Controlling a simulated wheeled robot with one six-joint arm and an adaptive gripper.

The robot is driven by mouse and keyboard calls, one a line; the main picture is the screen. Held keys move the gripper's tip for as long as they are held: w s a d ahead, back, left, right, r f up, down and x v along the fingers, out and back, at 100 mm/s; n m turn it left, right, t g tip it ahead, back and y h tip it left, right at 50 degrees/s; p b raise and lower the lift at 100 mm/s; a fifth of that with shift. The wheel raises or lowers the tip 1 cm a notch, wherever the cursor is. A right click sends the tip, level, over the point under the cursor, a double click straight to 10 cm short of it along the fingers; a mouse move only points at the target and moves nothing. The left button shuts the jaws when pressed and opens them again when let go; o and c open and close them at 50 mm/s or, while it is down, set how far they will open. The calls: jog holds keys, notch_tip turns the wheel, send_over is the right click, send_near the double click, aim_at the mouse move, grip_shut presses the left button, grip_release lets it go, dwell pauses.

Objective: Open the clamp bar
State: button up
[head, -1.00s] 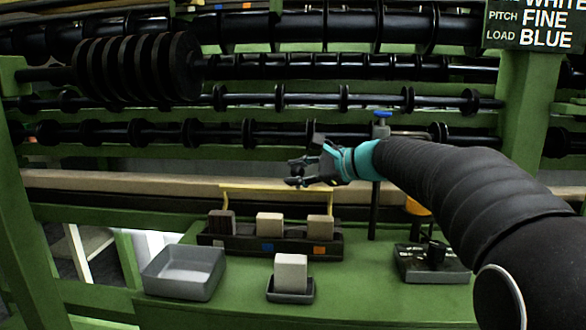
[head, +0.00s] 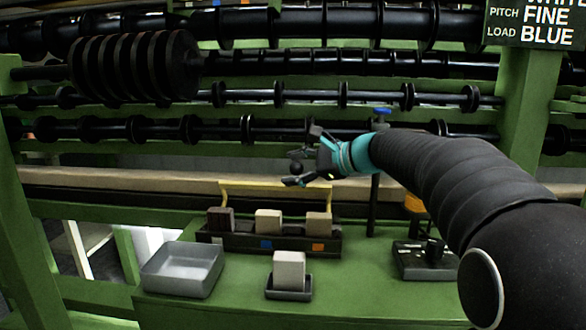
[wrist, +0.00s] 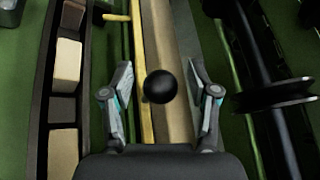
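My gripper (head: 300,160) is open in front of the lowest black roller, above the block tray. In the wrist view its two fingers (wrist: 162,98) stand well apart. A round black knob (wrist: 160,85) shows between them, with gaps on both sides; it also shows in the head view (head: 296,168). What the knob is fixed to is hidden. A thin yellow bar (head: 275,187), which may be the clamp bar, runs across above the dark block tray (head: 215,238), below my gripper. It also shows in the wrist view (wrist: 138,60), left of the knob.
A grey bin (head: 182,272), a pale block (head: 289,268) on a small dish and a dark fixture (head: 428,262) stand on the green shelf. A blue-topped post (head: 374,205) stands behind my arm. Black rollers run across the back.

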jog(key=shift+s+d+r, duration=0.1)
jog(key=shift+s+d, duration=0.1)
jog(key=shift+d, duration=0.35)
jog(key=v, duration=1.1)
jog(key=shift+a+r, duration=0.1)
